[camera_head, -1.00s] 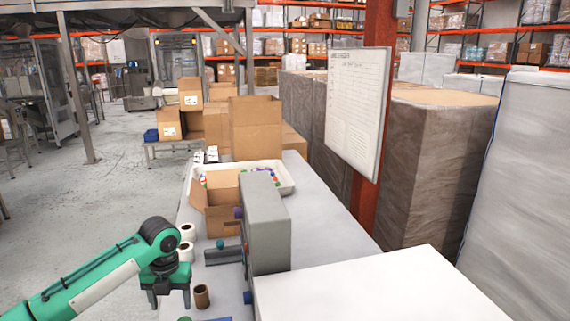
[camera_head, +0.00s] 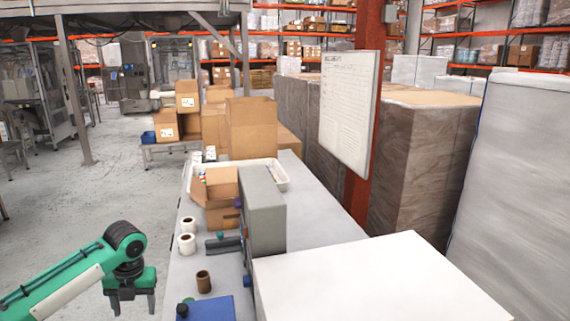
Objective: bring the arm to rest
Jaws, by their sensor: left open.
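My left arm, green and black, comes in from the lower left. Its gripper (camera_head: 131,304) points down with two dark fingers apart, open and empty. It hangs over the floor just left of the table's (camera_head: 323,228) left edge, apart from the things on the table. My right gripper does not show in this view.
Near the table's left edge stand two white rolls (camera_head: 187,244), a brown roll (camera_head: 203,282) and a blue box (camera_head: 207,309). Behind them are a grey weigher housing (camera_head: 262,212), an open carton (camera_head: 217,213) and a white tray (camera_head: 281,181).

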